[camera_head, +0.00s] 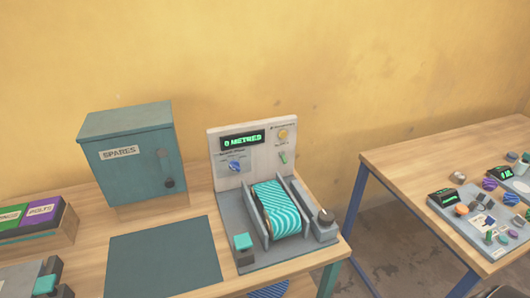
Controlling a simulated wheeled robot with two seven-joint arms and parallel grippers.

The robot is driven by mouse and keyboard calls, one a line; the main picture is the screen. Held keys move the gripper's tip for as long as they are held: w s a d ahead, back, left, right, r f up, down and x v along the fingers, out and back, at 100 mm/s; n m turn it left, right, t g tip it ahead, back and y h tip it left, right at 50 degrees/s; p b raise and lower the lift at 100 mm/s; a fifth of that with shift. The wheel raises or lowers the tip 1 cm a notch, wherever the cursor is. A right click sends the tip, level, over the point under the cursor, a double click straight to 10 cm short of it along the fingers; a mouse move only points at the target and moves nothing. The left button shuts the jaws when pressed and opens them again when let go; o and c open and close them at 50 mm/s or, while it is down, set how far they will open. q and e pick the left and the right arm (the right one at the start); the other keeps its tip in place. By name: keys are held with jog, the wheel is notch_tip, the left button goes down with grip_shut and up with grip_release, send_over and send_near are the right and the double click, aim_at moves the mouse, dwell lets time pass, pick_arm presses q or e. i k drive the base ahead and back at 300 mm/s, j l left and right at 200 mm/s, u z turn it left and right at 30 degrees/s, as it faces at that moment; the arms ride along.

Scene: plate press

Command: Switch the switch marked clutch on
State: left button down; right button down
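A machine with an upright pale panel (222,147) stands on the wooden bench. Its panel has a green-lit display reading about "0 METRES" (243,140), a blue knob (235,167), a yellow knob (283,134) and a small green toggle lever (283,157). Its grey base holds a teal-and-white striped roll (282,208), a teal block-shaped control (243,242) at front left and a dark-knobbed lever (326,217) at right. The labels are too small to read, so I cannot tell which control is marked clutch. Neither of my grippers is in view.
A teal cabinet marked SPARES (135,165) stands left of the machine. A dark mat (165,257) lies in front of it. Green and purple bins (40,214) are at far left. A second table (400,161) at right, across a gap, carries several small devices.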

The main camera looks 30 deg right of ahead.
aim_at(283, 154)
jog(key=i+l, duration=0.1)
jog(key=l, duration=0.35)
jog(key=i+l+u, duration=0.15)
jog(key=l, duration=0.7)
jog(key=i+l+u, duration=0.1)
jog(key=l, duration=0.35)
jog(key=i, duration=0.05)
